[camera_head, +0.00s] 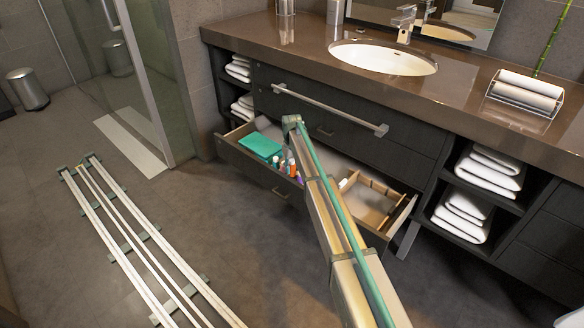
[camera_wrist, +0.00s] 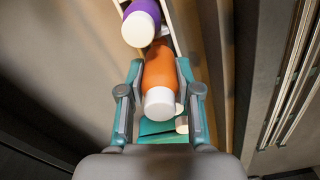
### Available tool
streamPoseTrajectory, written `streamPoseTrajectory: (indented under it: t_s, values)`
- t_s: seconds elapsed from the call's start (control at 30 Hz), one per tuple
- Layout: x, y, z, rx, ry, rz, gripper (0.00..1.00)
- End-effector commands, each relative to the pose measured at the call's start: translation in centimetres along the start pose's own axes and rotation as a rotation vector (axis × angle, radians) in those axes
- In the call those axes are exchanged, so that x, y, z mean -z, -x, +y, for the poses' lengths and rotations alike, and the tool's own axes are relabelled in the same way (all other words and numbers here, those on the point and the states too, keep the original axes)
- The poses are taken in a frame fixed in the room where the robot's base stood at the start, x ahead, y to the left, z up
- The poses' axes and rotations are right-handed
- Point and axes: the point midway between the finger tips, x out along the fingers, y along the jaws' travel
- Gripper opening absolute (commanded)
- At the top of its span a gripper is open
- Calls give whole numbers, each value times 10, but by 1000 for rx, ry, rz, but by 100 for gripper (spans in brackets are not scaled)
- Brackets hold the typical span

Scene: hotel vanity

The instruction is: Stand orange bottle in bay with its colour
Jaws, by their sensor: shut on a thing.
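The orange bottle (camera_wrist: 159,70) with a white cap (camera_wrist: 159,103) lies between the two fingers of my gripper (camera_wrist: 160,75) in the wrist view. My gripper is shut on it. A purple bottle (camera_wrist: 143,14) with a white cap is just beyond it, up and to the left. In the head view the open drawer (camera_head: 232,153) holds a cluster of small coloured bottles (camera_head: 292,167). My arm covers part of the drawer there and hides my fingertips. The bay colours cannot be made out.
A teal item (camera_head: 260,146) lies in the drawer's left part, and wooden dividers (camera_head: 378,187) stand in its right part. A closed drawer front with a long handle (camera_head: 335,109) and the counter (camera_head: 300,50) are above. Towels (camera_head: 465,205) fill side shelves.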

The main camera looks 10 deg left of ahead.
Motion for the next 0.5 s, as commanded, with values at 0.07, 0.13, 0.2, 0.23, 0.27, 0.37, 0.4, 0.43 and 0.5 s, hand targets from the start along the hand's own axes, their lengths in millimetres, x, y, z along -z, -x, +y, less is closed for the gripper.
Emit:
streamPoseTrajectory:
  t_s: [0.07,0.13,0.2,0.23,0.27,0.37,0.4,0.43,0.5]
  values:
    - [0,0,0,0,0,0,0]
    - [0,-1,0,0,0,0,0]
    - [0,-2,0,0,0,0,0]
    - [0,-2,0,0,0,0,0]
    - [0,-2,0,0,0,0,0]
    - [0,-4,0,0,0,0,0]
    - [0,-5,0,0,0,0,0]
    - [0,-6,0,0,0,0,0]
    - [0,-7,0,0,0,0,0]
